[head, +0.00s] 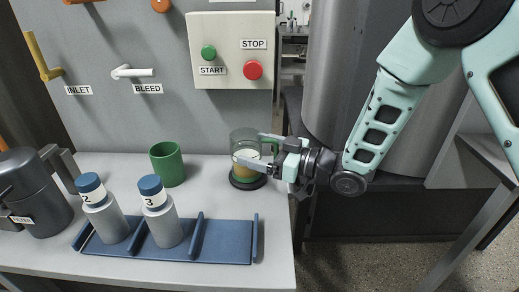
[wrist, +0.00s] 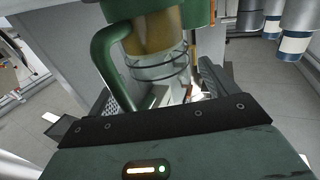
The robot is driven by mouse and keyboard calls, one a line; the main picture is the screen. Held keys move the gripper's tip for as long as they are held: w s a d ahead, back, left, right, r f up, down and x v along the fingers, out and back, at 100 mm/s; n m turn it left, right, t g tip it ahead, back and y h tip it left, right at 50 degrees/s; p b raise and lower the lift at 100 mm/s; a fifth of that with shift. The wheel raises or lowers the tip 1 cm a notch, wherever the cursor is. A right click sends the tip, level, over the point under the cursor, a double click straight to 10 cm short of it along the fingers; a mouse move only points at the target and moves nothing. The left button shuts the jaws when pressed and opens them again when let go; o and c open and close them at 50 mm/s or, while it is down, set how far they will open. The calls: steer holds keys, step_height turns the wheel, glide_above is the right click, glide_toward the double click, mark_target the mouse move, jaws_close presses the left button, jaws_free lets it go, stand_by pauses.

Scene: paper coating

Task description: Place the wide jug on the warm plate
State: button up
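The wide jug (head: 244,144) is clear glass with amber liquid inside and a green handle. It stands upright at or just over the dark round plate (head: 248,184) near the table's right edge. I cannot tell whether its base rests fully on it. My gripper (head: 259,150) reaches in from the right, one finger across the jug's front and the other behind. In the wrist view the picture is upside down: the jug (wrist: 155,42) and its green handle (wrist: 101,62) fill the upper middle. Whether the fingers press on the glass is unclear.
A green cup (head: 167,164) stands left of the jug. Two blue-capped bottles, 2 (head: 104,212) and 3 (head: 161,215), stand in a blue rack (head: 228,243) in front. A grey lidded pitcher (head: 36,195) is far left. A START/STOP panel (head: 228,73) is on the wall.

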steer(key=shift+r, duration=0.2)
steer(key=v, duration=1.2)
steer(key=s+d+m+g+h, duration=0.3)
steer(key=s+m+g+h, duration=0.2)
steer(key=s+h, duration=1)
steer(key=s+g, duration=0.2)
steer(key=s, duration=0.7)
steer(key=shift+s+r+m+h, duration=0.3)
steer(key=shift+s+r+h, duration=0.05)
steer(key=shift+r+h, duration=0.05)
